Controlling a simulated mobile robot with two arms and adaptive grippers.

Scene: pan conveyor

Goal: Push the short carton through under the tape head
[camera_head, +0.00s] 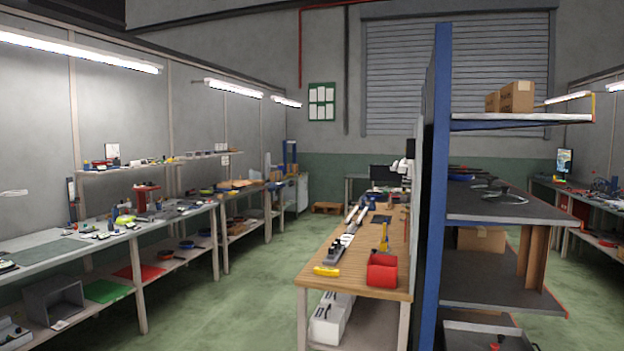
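Neither of my grippers is in this head view. I cannot make out a tape head for certain. Two brown cartons, a larger one (516,97) and a smaller one (492,102), stand on the top shelf of the blue-posted rack at the right. Another brown carton (481,239) sits lower in the same rack, partly hidden. I cannot tell whether any of these is the short carton. A small blue upright frame (290,155) stands far back at the end of the left benches, too small to identify.
A wooden-topped bench (345,281) with a red bin (382,271) and tools stands in the middle. A long grey bench (50,250) runs along the left wall. The green floor (235,290) between them is clear. The rack's blue post (434,200) blocks part of the view.

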